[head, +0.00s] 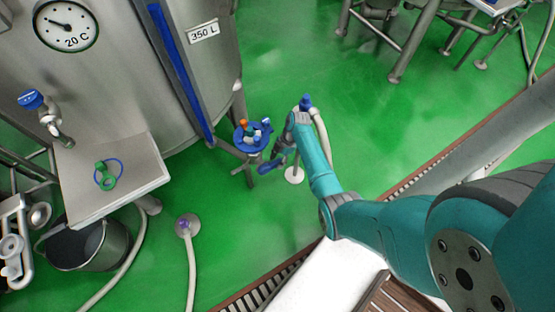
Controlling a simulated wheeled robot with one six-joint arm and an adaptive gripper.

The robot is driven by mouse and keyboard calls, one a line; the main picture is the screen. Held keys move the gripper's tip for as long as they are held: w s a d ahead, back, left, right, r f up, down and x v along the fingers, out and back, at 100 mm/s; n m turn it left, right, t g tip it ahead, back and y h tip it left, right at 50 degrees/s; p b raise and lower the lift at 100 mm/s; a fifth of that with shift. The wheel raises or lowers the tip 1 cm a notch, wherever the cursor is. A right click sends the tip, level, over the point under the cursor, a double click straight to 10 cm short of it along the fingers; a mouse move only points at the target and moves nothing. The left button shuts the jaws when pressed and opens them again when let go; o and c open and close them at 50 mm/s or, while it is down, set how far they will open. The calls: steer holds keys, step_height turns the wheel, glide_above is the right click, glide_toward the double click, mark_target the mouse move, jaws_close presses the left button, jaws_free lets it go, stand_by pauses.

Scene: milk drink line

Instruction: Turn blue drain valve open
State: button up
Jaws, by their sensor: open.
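A blue valve handle (31,99) tops the metal tap on the tank's left front, above a steel shelf. Another blue cap or handle (306,102) stands on a pale upright pipe with a white round floor base (294,175), partly behind my arm. I cannot tell for sure which is the drain valve. My gripper (272,163) is open and empty, pointing left and down. It appears just right of a small round blue tray (241,142) holding several small coloured items. It is far to the right of the tap; its fingertips are small and hard to make out.
The steel tank (130,80) fills the upper left, with a dial gauge (66,25). The steel shelf (130,160) holds a green item (105,176); a bucket (85,247) stands below. A hose leaves a purple floor fitting (184,224). Green floor is clear at upper middle.

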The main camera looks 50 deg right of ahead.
jaws_close()
steer(key=shift+w+a+r+h, duration=0.1)
steer(key=shift+a+r+h, duration=0.1)
steer(key=shift+r+h, duration=0.4)
steer(key=shift+f, duration=0.15)
jaws_free()
steer(key=w+v, duration=0.1)
steer(key=v, duration=1.1)
steer(key=shift+s, duration=0.35)
